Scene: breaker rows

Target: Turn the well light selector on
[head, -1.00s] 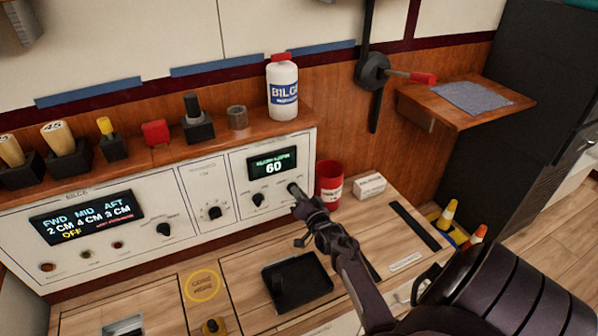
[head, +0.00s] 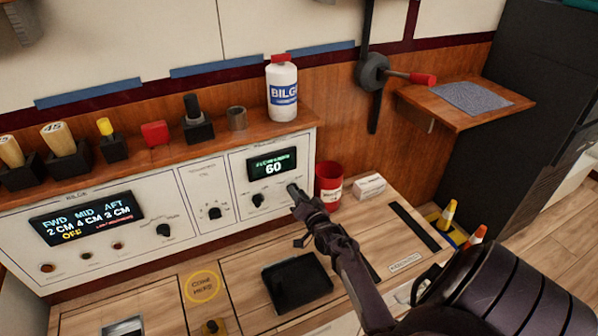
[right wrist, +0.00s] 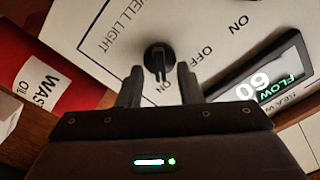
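The well light selector (right wrist: 158,58) is a round black knob with a raised grip bar, on the white panel beside the words WELL LIGHT, OFF and ON. Its bar runs roughly up and down in the right wrist view; I cannot tell which mark it points at. My right gripper (right wrist: 158,86) is open, one finger on each side of the knob's lower part; contact is not clear. My left gripper is not in view.
A red waste oil can (head: 329,182) stands close right of my gripper. A green display (head: 272,164) reading 60 and another knob (head: 258,200) are to its left. A white BILGE bottle (head: 282,90) stands on the shelf above. A black tray (head: 297,282) lies on the counter.

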